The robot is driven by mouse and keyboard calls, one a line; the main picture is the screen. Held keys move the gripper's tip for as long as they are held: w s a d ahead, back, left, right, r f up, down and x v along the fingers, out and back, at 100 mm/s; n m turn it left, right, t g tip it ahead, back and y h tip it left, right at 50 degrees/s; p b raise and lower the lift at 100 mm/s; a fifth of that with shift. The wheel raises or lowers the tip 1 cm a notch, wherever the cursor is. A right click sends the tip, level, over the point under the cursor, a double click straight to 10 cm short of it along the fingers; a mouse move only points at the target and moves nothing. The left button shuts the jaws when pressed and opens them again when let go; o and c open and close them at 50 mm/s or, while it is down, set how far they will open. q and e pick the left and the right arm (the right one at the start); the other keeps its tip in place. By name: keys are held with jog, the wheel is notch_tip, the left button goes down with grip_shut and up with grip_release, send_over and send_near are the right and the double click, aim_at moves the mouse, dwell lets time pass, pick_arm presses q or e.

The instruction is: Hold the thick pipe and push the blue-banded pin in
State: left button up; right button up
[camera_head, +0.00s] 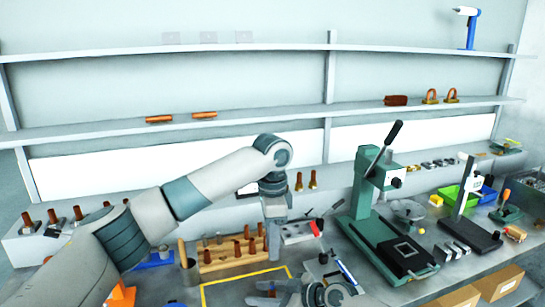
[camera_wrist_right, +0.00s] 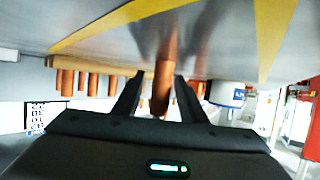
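A copper pipe (camera_wrist_right: 162,75), which looks like the thick pipe, shows in the right wrist view between the two fingers of my right gripper (camera_wrist_right: 160,95). Gaps show on both sides of it, so the fingers look open around it. In the head view my right gripper (camera_head: 268,292) is low at the bottom edge, its fingers pointing left, beside the yellow-taped area. My left gripper (camera_head: 274,245) points down above the taped area; its fingertips are too small to read. I cannot make out a blue-banded pin, either in the left gripper or on the table.
A wooden rack (camera_head: 225,262) with several copper pieces stands behind the yellow tape (camera_head: 222,282). A white can with blue marking (camera_wrist_right: 228,93) shows in the right wrist view. A green press (camera_head: 365,205) stands to the right. Shelves (camera_head: 250,122) run along the back.

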jog(key=v, duration=1.2)
dwell(0.3)
